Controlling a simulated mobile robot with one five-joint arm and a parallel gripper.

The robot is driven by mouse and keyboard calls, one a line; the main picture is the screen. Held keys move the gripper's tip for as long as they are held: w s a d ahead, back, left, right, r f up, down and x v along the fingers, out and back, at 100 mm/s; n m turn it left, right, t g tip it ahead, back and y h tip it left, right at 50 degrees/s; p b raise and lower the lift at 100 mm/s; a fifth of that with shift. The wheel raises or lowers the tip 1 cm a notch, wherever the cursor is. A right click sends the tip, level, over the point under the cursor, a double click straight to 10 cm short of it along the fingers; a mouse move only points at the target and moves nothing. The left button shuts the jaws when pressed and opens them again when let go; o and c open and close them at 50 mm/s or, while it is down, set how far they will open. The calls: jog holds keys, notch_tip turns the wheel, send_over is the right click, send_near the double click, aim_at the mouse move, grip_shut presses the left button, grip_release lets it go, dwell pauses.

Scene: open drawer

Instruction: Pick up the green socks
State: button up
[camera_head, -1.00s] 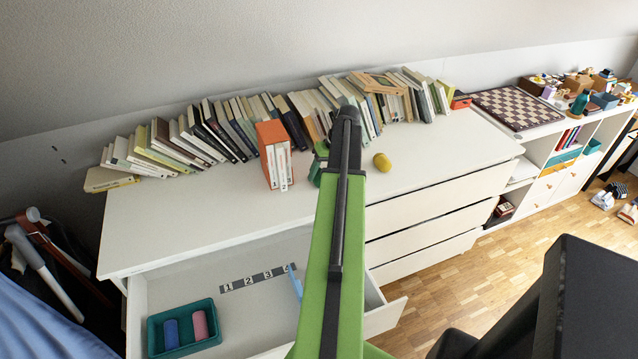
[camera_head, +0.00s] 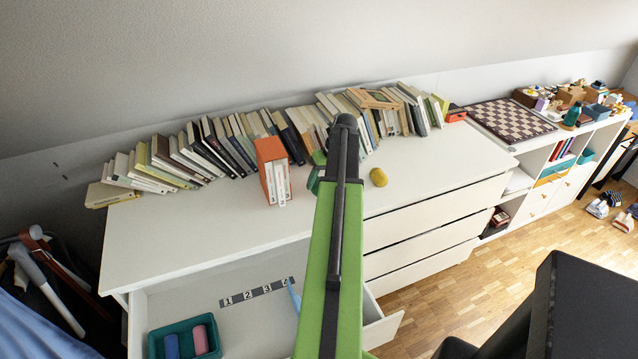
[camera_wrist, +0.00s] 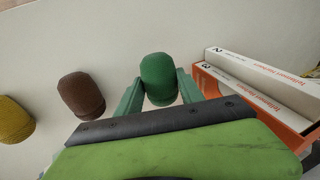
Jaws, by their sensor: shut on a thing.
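The green socks (camera_wrist: 158,72) are a rolled bundle between the two teal fingers of my gripper (camera_wrist: 158,90) in the wrist view. The fingers are shut on them, one on each side. I cannot tell whether the bundle touches the dresser top or hangs just above it. In the head view my arm hides most of the gripper and the socks; only a bit of green (camera_head: 316,178) shows left of the arm. Brown socks (camera_wrist: 81,95) and yellow socks (camera_wrist: 14,120) lie to the left in the wrist view; the yellow ones (camera_head: 378,177) also show right of the arm in the head view.
An orange holder (camera_head: 271,152) with white books stands close to my gripper. A long row of books (camera_head: 215,145) lines the back. Below, the open drawer (camera_head: 240,318) holds a teal tray (camera_head: 152,345) with blue and pink rolls. The dresser's front left top (camera_head: 190,235) is clear.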

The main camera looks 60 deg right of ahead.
jog(key=s+d+r+p, duration=0.2)
jog(key=s+r+p, duration=0.4)
jog(key=s+r, duration=0.2)
jog(key=s, duration=0.2)
jog(key=shift+s+p, duration=0.3)
jog(key=shift+s, duration=0.45)
jog(key=shift+c, duration=0.2)
